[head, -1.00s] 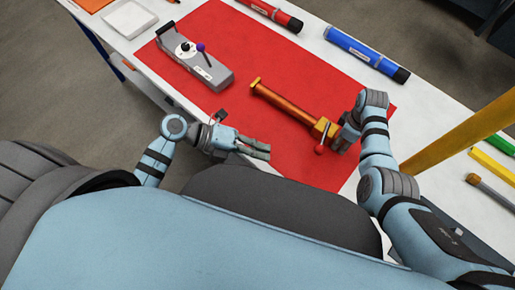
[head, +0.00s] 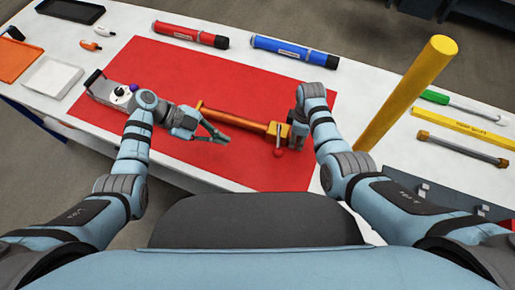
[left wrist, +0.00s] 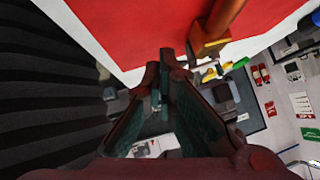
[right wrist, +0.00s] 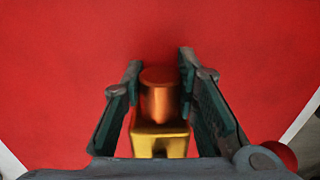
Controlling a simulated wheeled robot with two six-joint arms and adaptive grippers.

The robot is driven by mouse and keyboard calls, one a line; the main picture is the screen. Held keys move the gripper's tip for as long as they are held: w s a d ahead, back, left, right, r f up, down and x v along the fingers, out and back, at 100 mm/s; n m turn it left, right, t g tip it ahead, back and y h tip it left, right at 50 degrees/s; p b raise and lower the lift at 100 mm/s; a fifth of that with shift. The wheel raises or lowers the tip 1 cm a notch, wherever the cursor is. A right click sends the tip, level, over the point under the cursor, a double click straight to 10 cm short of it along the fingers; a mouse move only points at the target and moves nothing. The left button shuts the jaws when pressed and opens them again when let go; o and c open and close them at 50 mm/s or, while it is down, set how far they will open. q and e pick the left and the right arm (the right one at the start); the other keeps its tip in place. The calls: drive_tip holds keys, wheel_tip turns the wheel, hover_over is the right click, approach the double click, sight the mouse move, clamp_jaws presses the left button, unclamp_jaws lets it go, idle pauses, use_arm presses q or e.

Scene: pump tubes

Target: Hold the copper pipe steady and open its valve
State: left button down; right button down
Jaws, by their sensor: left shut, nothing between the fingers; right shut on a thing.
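The copper pipe (head: 238,118) lies on a red mat, with a brass valve block (head: 271,129) at its right end. A handle with a red knob (head: 279,154) points to the near side. My right gripper (head: 297,128) is shut at this end; in the right wrist view its fingers flank a short copper stub (right wrist: 160,98) above the brass block (right wrist: 158,143). My left gripper (head: 224,138) is shut and empty, just on the near side of the pipe, left of the valve. The left wrist view shows the pipe (left wrist: 226,16) and brass block (left wrist: 208,42) beyond its fingers (left wrist: 164,62).
A grey device with knobs (head: 115,99) stands behind my left forearm. Red (head: 190,35) and blue (head: 290,49) cylinders lie along the back. A tall yellow post (head: 408,92) rises right of my right arm. The red mat (head: 180,62) is clear behind the pipe.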

sight(278, 140)
use_arm(q)
drive_tip(key=shift+w+d+r+n+g+y, duration=0.15)
drive_tip(key=shift+w+r+n+g, duration=0.2)
drive_tip(key=shift+r+n, duration=0.25)
drive_tip(key=shift+w+d+r+n+g+y, duration=0.15)
drive_tip(key=shift+w+r+n+g, duration=0.1)
drive_tip(key=shift+r+n+g, duration=0.3)
drive_tip(key=x, duration=1)
drive_tip(key=d, duration=0.2)
drive_tip(key=shift+s+d+r, duration=0.15)
drive_tip(key=shift+s+d, duration=0.15)
drive_tip(key=shift+d, duration=0.05)
drive_tip(key=shift+s+d+r, duration=0.15)
drive_tip(key=shift+s+d, duration=0.05)
drive_tip(key=shift+d, duration=0.35)
